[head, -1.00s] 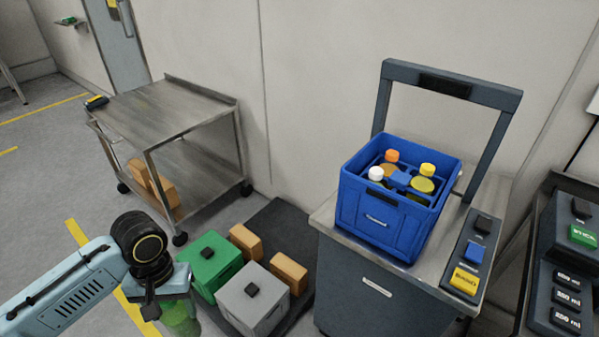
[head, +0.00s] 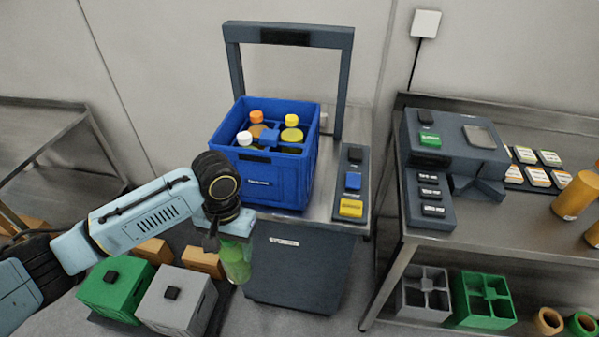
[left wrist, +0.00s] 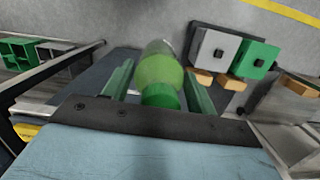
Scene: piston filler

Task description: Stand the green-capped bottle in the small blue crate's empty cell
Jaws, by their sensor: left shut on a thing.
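The green-capped bottle (head: 236,262) hangs below my left gripper (head: 232,232), in front of the grey cart and lower than its top. In the left wrist view the bottle (left wrist: 158,70) and its green cap (left wrist: 160,96) sit between the two fingers (left wrist: 160,92), which are shut on it. The small blue crate (head: 262,184) stands on the cart top, behind and to the right of my gripper. White-capped, orange-capped and yellow-capped bottles stand in three of its cells; the near right cell looks empty, partly hidden by the wall. My right gripper is not in view.
A panel with black, blue and yellow buttons (head: 351,185) is right of the crate. A grey frame (head: 288,36) rises behind it. Green (head: 116,290) and grey (head: 176,300) boxes are on the floor. A steel bench (head: 400,250) with devices stands right.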

